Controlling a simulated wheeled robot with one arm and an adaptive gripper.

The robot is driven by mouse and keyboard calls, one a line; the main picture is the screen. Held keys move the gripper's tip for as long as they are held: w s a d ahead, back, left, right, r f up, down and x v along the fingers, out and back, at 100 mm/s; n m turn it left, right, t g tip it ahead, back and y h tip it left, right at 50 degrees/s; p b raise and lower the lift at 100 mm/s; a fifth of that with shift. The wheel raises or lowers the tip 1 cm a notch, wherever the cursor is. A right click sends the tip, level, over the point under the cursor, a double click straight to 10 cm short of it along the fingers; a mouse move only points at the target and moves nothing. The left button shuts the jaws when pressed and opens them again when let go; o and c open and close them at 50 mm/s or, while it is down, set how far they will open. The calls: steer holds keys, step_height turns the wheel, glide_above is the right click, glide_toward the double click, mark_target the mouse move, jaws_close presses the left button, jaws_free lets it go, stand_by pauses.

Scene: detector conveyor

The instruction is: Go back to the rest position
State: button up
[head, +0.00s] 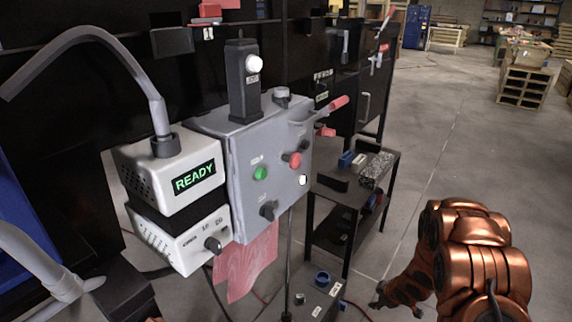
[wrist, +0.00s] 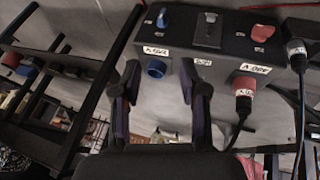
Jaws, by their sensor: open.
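My copper-coloured arm reaches down at the lower right of the head view. It ends in my gripper (head: 380,298), small and dark there, beside a dark connector box (head: 318,300) low near the bottom edge. In the wrist view my gripper (wrist: 161,82) shows two dark fingers spread apart with nothing between them. Beyond the fingertips the connector box (wrist: 228,48) has a blue socket (wrist: 157,68) and a red connector (wrist: 244,86) with a black cable. The gap lies around the blue socket in the picture; whether the fingers touch the box I cannot tell.
A grey control box (head: 262,165) with buttons and a white unit reading READY (head: 175,172) stand at left. A black shelf cart (head: 345,205) holds small items, close to my gripper. Open concrete floor (head: 440,120) lies to the right, with wooden crates (head: 525,85) farther back.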

steer(key=s+d+r+m+h+p, duration=0.1)
steer(key=d+r+p, duration=0.1)
steer(key=r, duration=0.5)
steer(key=s+d+r+m+g+h+p, duration=0.1)
steer(key=r+h+p, duration=0.1)
steer(key=r, duration=0.5)
steer(key=s+d+r+m+h+p, duration=0.1)
steer(key=d+r+p, duration=0.15)
steer(key=r, duration=0.45)
steer(key=s+a+r+m+g+h+p, duration=0.1)
steer(key=s+r+m+g+h+p, duration=0.35)
steer(key=r, duration=1.05)
steer(key=s+a+r+m+y+p, duration=0.1)
steer(key=s+a+r+p, duration=0.3)
steer(key=s+r, duration=0.4)
steer(key=s+a+r+m+g+y+p, duration=0.1)
steer(key=s+a+r+y+p, duration=0.2)
steer(key=s, duration=1)
steer(key=s+a+r+m+y+p, duration=0.1)
steer(key=s+a+r+y+p, duration=0.1)
steer(key=s+a+r+p, duration=0.5)
steer(key=s+a+r, duration=0.3)
steer(key=s+r, duration=0.1)
steer(key=r, duration=0.3)
steer(key=shift+s+r+g+y, duration=0.2)
steer(key=shift+s+g+y, duration=0.1)
steer(key=shift+g+y, duration=0.05)
